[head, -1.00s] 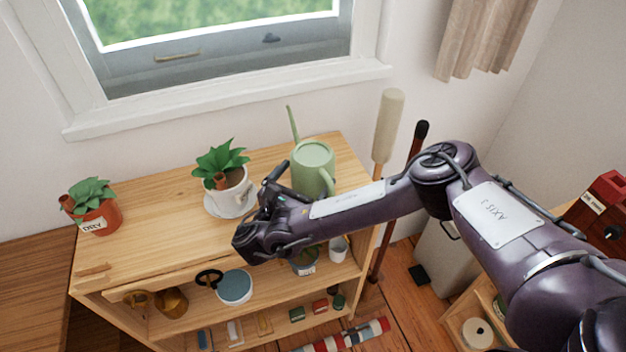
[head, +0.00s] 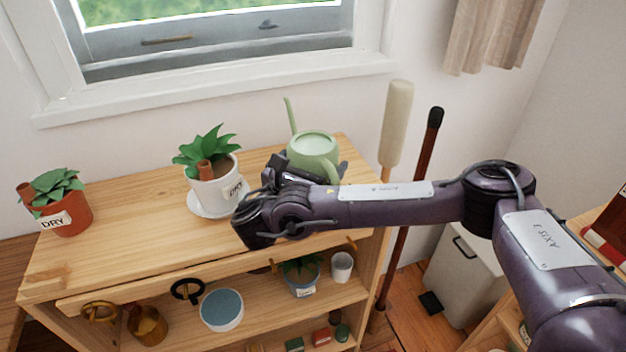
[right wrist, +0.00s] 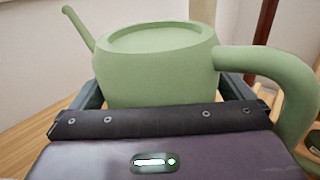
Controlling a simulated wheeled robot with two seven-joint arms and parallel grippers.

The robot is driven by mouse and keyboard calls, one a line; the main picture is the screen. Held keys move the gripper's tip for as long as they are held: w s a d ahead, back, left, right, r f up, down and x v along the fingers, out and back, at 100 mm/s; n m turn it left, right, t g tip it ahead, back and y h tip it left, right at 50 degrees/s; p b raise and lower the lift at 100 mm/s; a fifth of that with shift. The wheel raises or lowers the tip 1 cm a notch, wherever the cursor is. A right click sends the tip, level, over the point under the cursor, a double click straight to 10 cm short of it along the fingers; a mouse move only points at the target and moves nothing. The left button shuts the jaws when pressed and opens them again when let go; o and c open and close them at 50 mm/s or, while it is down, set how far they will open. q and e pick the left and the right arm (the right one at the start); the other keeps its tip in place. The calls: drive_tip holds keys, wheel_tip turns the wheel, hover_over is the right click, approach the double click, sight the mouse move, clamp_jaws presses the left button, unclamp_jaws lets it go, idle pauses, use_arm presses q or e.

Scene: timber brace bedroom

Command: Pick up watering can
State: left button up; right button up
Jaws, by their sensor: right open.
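The green watering can (head: 313,147) stands upright on the wooden shelf top below the window, its thin spout pointing up at the back left. My right gripper (head: 310,168) is low at the can's near side, open, with a finger showing on either side of the body. In the right wrist view the can (right wrist: 155,65) fills the space ahead, its handle curving down on the right. The finger parts beside it (right wrist: 162,92) are partly hidden behind the wrist housing, and contact cannot be told. The can's base is hidden. My left gripper is not in view.
A white pot plant (head: 212,187) on a saucer stands close left of my gripper. A terracotta pot marked DRY (head: 66,215) is farther left. The wooden shelf unit (head: 130,215) has open top space between the pots. Two upright handles lean right of it.

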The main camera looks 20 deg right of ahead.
drive_tip(key=shift+r, duration=0.1)
drive_tip(key=c, duration=1.6)
drive_tip(key=shift+r, duration=0.1)
